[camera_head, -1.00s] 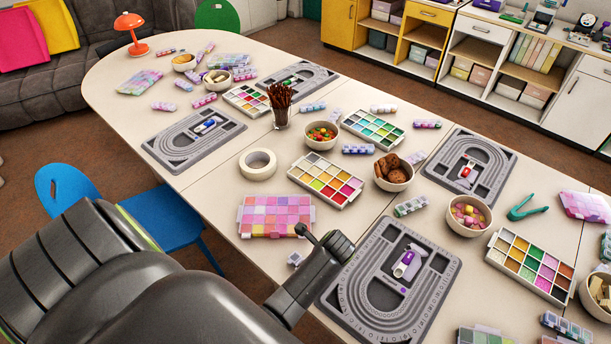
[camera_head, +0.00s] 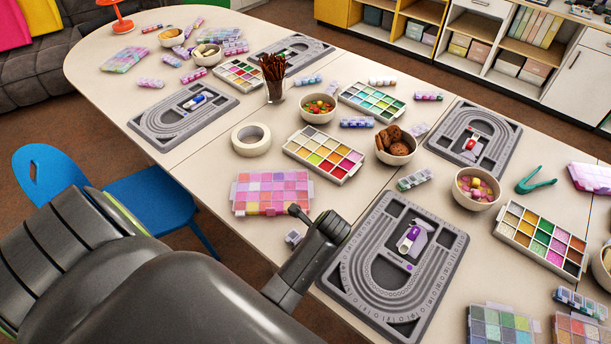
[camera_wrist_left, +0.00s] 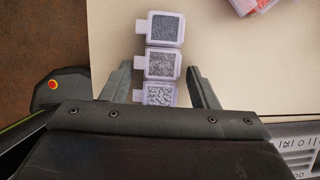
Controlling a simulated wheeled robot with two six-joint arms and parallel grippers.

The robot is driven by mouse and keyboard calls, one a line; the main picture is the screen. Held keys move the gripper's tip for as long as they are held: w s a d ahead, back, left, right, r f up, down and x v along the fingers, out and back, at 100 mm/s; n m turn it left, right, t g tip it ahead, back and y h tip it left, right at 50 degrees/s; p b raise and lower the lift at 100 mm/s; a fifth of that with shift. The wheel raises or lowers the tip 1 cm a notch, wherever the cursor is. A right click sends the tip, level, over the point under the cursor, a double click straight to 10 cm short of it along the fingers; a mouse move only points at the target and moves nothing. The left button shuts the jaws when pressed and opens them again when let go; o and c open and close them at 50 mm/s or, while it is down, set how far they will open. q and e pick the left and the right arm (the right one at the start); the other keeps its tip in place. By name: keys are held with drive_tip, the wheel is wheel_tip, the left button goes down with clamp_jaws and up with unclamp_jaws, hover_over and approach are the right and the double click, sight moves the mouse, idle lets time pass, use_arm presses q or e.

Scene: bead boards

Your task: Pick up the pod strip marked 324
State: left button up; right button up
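A pod strip with grey-filled pods (camera_wrist_left: 162,66) lies on the table near its edge, between the fingers of my left gripper in the left wrist view (camera_wrist_left: 160,70). Its lids look clear; no number can be read on it. The fingers are open, one on each side, with a small gap at each. In the head view only a small part of this strip (camera_head: 293,239) shows beside my left gripper (camera_head: 308,222); the rest is hidden behind the gripper. My right gripper is not in view.
A pink bead case (camera_head: 238,194) lies just beyond the strip. A grey bead board (camera_head: 357,297) lies to its right. Other pod strips, such as a green-grey one (camera_head: 414,180) and a blue-lilac one (camera_head: 357,122), lie further off. A blue chair (camera_head: 160,205) stands at the table edge.

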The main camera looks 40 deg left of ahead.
use_arm(q)
drive_tip(key=c, duration=0.8)
